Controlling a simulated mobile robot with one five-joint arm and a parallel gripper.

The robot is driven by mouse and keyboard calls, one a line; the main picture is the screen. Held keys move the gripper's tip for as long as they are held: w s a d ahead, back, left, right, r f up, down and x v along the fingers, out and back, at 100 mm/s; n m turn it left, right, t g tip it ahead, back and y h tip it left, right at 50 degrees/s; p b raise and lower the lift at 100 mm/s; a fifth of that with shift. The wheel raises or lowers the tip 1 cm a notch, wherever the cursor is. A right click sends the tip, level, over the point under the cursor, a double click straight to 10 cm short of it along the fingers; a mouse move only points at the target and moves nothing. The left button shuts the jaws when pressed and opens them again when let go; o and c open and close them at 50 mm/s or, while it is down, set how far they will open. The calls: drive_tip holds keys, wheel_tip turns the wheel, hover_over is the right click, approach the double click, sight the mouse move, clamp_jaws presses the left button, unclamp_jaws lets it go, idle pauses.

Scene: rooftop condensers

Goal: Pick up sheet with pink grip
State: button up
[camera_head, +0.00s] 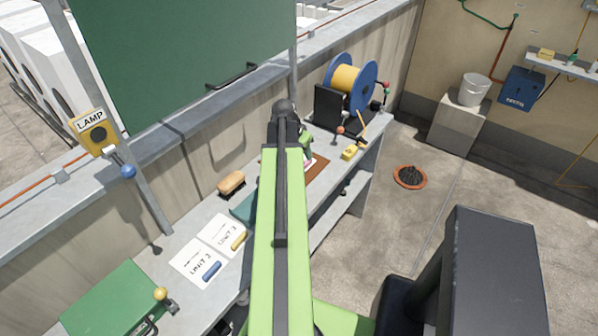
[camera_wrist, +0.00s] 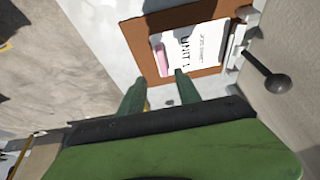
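The white sheet (camera_wrist: 203,45) marked "UNIT 1" lies on a brown board (camera_wrist: 152,27) in the wrist view, with its pink grip (camera_wrist: 162,60) along one edge. In the head view the brown board (camera_head: 319,173) shows just right of my arm, and the arm hides most of the sheet. My gripper (camera_wrist: 160,78) is open, its two green fingers apart with nothing held between them. In the wrist view the fingertips appear just below the pink grip. I cannot tell how high they are above it.
Two other sheets lie on the bench, one with a blue grip (camera_head: 212,271) and one with a yellow grip (camera_head: 239,240). A brush (camera_head: 231,183) and a cable reel (camera_head: 349,80) also stand there. A dark ball-ended lever (camera_wrist: 277,83) is close to the board.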

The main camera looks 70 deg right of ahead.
sight(306, 163)
drive_tip(key=b+x, duration=0.1)
drive_tip(key=x, duration=0.2)
drive_tip(key=shift+f, duration=0.1)
drive_tip(key=b+x, duration=0.5)
drive_tip(key=shift+w+d, duration=0.1)
drive_tip(key=shift+w, duration=0.2)
drive_tip(key=shift+c, duration=0.3)
clamp_jaws()
